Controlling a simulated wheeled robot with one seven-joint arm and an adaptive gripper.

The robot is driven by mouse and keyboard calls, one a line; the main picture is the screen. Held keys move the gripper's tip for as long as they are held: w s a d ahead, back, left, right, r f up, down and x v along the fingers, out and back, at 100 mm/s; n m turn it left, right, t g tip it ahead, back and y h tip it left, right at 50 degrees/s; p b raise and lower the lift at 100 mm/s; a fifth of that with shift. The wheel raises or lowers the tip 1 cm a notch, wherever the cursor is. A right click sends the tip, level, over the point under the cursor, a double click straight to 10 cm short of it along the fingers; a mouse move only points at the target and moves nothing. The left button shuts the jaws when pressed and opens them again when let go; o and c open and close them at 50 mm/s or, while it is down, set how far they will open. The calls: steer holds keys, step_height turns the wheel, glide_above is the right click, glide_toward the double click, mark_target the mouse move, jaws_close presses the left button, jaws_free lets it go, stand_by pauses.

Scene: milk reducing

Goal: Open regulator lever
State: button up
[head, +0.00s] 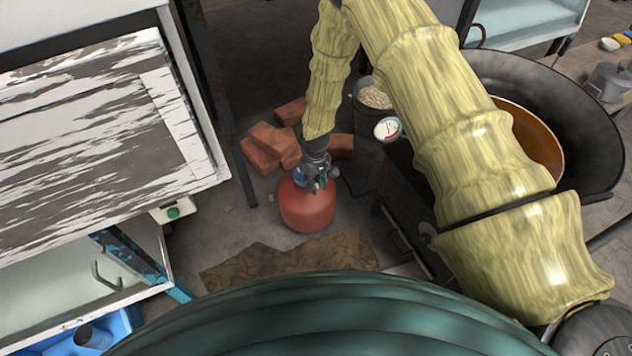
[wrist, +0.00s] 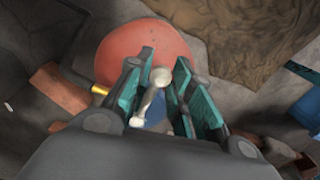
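A red gas cylinder (head: 307,208) stands on the floor below my gripper (head: 317,182). A blue regulator (head: 299,176) shows at its top, partly covered by my gripper. In the wrist view, the cylinder (wrist: 150,45) is at top middle. The pale regulator lever (wrist: 151,98), with a rounded end, lies between the teal fingers of my gripper (wrist: 165,65). The fingers are apart, and gaps show beside the lever, so it does not look clamped. The left finger is close to it; contact cannot be told. Part of the blue regulator body (wrist: 154,125) shows beneath the lever.
Red bricks (head: 272,143) lie behind the cylinder. A brown cloth (head: 290,262) lies on the floor in front. A bucket (head: 375,98) and a round gauge (head: 388,129) are to the right, near a large dark pan (head: 590,110).

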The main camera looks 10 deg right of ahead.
steer(key=shift+o, duration=1.4)
step_height(320, 180, up, 12)
